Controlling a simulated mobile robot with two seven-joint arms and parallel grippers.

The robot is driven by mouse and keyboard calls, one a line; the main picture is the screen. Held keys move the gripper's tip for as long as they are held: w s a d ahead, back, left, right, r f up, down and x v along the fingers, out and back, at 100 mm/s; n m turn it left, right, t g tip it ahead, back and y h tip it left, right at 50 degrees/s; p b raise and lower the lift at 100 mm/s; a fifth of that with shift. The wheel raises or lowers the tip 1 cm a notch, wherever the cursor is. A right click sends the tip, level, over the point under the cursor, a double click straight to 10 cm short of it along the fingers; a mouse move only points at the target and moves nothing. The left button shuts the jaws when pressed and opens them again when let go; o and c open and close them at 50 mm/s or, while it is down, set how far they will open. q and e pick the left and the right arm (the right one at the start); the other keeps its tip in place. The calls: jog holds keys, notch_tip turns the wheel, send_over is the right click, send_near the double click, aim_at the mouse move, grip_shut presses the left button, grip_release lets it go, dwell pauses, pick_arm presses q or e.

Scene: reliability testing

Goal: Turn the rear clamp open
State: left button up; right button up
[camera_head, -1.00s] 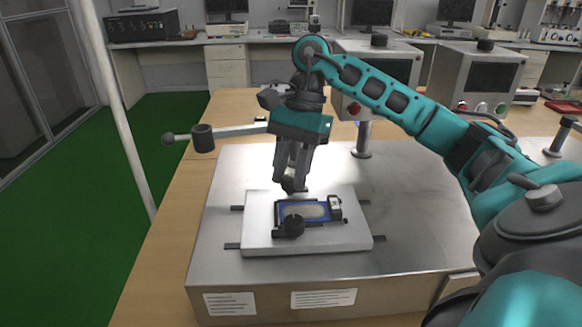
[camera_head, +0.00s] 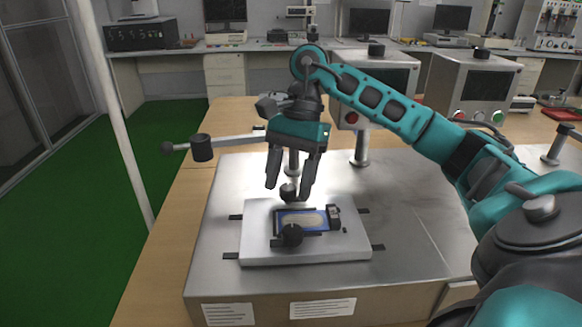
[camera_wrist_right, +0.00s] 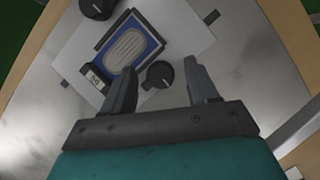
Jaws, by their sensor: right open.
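The rear clamp is a dark round knob (camera_head: 289,192) at the back edge of the white plate (camera_head: 262,250). My right gripper (camera_head: 288,190) points down over it, open, with one finger on each side. In the right wrist view the rear knob (camera_wrist_right: 158,75) shows between the spread fingers (camera_wrist_right: 161,68), apart from both; its pointed tab faces the lower left. The front clamp knob (camera_head: 291,235) stands at the plate's front side. Between the knobs lies a blue-framed part (camera_head: 303,220) with a pale centre. My left gripper is not in view.
The plate sits on a wide metal bench top (camera_head: 400,210), mostly clear to the right. A small dark block with a light label (camera_wrist_right: 94,78) is beside the blue part. A horizontal bar with a dark cylinder (camera_head: 202,148) is at left; metal posts (camera_head: 360,150) stand behind.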

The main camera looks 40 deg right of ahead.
jog(key=shift+w+d+r, duration=0.1)
jog(key=shift+d+r, duration=0.05)
jog(key=shift+r, duration=0.25)
pick_arm(q)
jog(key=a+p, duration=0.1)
jog(key=p, duration=0.1)
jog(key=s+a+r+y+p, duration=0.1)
jog(key=p, duration=0.2)
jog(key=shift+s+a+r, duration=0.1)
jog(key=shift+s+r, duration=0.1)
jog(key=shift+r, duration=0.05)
pick_arm(e)
jog(key=v, duration=1.2)
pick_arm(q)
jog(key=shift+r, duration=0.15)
pick_arm(e)
jog(key=shift+f, duration=0.1)
